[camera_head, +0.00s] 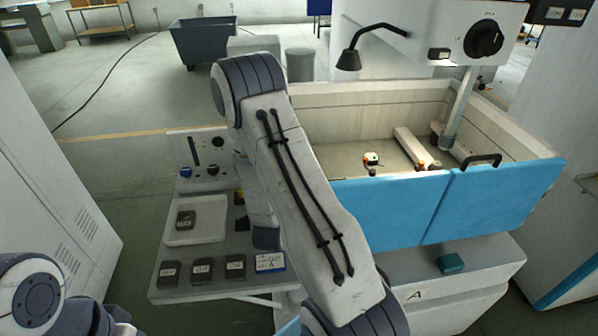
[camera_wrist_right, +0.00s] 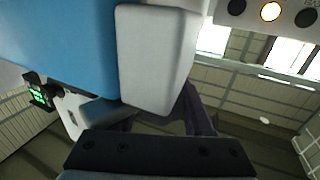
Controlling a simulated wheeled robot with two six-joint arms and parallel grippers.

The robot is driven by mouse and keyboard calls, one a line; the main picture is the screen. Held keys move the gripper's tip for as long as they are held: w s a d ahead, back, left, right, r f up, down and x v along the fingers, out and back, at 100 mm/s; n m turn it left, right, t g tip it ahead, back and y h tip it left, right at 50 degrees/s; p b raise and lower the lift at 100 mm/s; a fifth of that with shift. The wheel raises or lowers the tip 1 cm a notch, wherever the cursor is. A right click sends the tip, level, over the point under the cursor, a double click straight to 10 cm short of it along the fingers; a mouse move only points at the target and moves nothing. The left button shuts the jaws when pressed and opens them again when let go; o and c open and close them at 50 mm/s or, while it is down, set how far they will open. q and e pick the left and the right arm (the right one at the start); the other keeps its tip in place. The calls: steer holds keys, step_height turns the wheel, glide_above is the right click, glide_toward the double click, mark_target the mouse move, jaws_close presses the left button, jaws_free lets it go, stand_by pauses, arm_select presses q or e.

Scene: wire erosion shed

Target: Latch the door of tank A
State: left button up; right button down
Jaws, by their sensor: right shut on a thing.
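Tank A (camera_head: 377,91) is a pale open-topped tank with blue front panels and a letter A on its base. Its blue front has a left panel (camera_head: 385,208) and a right panel (camera_head: 495,200) with a black handle (camera_head: 482,160); a seam runs between them. My right arm crosses the tank's left end and hides it in the head view, along with my right fingers. In the right wrist view, my right gripper (camera_wrist_right: 152,112) is shut on a light grey block-like part (camera_wrist_right: 155,55) beside a blue panel (camera_wrist_right: 65,40). Whether this part is a latch is unclear. My left gripper is out of view.
A side table left of the tank holds a knobbed control panel (camera_head: 201,158), a white tray (camera_head: 195,238), several grey labelled blocks and a blue-edged card (camera_head: 270,262). A white cabinet (camera_head: 45,200) stands at the left. A black lamp (camera_head: 348,60) overhangs the tank.

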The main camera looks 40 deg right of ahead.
steer(key=n+t+y+p, duration=0.1)
steer(key=p, duration=0.1)
steer(key=n+t+y+p, duration=0.1)
steer(key=t+y, duration=0.1)
steer(key=shift+w+a+r+n+p, duration=0.1)
steer(key=shift+w+r+n+p, duration=0.05)
steer(key=shift+r+n+p, duration=0.2)
steer(key=shift+w+f+n+t+y, duration=0.1)
steer(key=shift+f+n+t+y, duration=0.1)
steer(key=shift+n+t+y, duration=0.35)
steer(key=n+t+y, duration=0.1)
steer(key=n+y, duration=0.1)
steer(key=y, duration=0.1)
steer(key=shift+w+a+f+t+y+b, duration=0.2)
steer(key=shift+a+t+y+b, duration=0.05)
steer(key=shift+a+t+b, duration=0.15)
steer(key=shift+w+a+n+t+y+b, duration=0.15)
steer(key=shift+n+t+y+b, duration=0.4)
steer(key=shift+n+y, duration=0.35)
steer(key=shift+a+r+n+y+b, duration=0.15)
steer(key=shift+n+y+b, duration=0.2)
steer(key=shift+y, duration=0.35)
steer(key=shift+a+f+n+y+b, duration=0.15)
steer(key=shift+n+y+b, duration=0.1)
steer(key=shift+n+y, duration=0.35)
steer(key=shift+r+y, duration=0.15)
steer(key=shift+y, duration=0.15)
steer(key=shift+a, duration=0.1)
steer(key=shift+c, duration=1.4)
jaws_free()
